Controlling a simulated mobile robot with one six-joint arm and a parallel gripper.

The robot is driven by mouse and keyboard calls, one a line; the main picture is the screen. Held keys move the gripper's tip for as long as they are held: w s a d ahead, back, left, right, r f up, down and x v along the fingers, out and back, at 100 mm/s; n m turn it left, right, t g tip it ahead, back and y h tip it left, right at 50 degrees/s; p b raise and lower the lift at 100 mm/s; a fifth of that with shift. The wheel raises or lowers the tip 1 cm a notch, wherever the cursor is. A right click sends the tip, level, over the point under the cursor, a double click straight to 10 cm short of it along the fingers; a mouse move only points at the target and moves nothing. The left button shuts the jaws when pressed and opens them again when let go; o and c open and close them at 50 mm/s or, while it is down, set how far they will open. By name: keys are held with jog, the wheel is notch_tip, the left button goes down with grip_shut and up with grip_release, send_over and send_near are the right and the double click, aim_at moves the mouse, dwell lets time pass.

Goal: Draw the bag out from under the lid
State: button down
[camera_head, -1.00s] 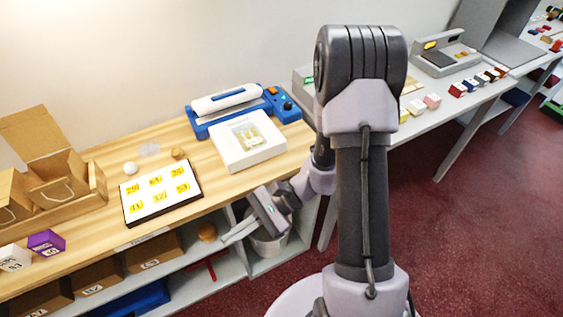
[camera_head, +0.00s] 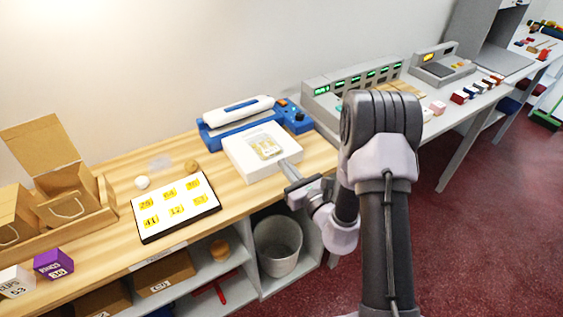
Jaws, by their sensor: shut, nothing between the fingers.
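A clear bag (camera_head: 267,146) with pale yellowish contents lies on a white block (camera_head: 240,165) in front of a blue sealer. The sealer's long white lid (camera_head: 238,110) lies across the blue base (camera_head: 215,139) just behind the block. I cannot tell whether the bag's far edge is under the lid. My gripper (camera_head: 286,168) is shut and empty. Its fingertips are at the right front part of the white block, close to the near side of the bag. I cannot tell whether they touch either one.
A white board (camera_head: 150,226) with yellow number cards lies left of the block. Open cardboard boxes (camera_head: 62,190) and small purple (camera_head: 53,264) and white cartons are further left. A grey bin (camera_head: 279,247) stands below the counter. A grey device with green displays (camera_head: 350,82) is at the right.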

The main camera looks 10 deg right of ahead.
aim_at(276, 154)
jog(key=x, duration=0.2)
jog(key=shift+w+a, duration=0.1)
jog(key=shift+w, duration=0.25)
jog(key=shift+w+a+r+p, duration=0.2)
jog(key=shift+w+p, duration=0.1)
jog(key=shift+w, duration=0.4)
jog(key=shift+w+a+f, duration=0.1)
jog(key=shift+w+f, duration=0.1)
jog(key=shift+w, duration=0.15)
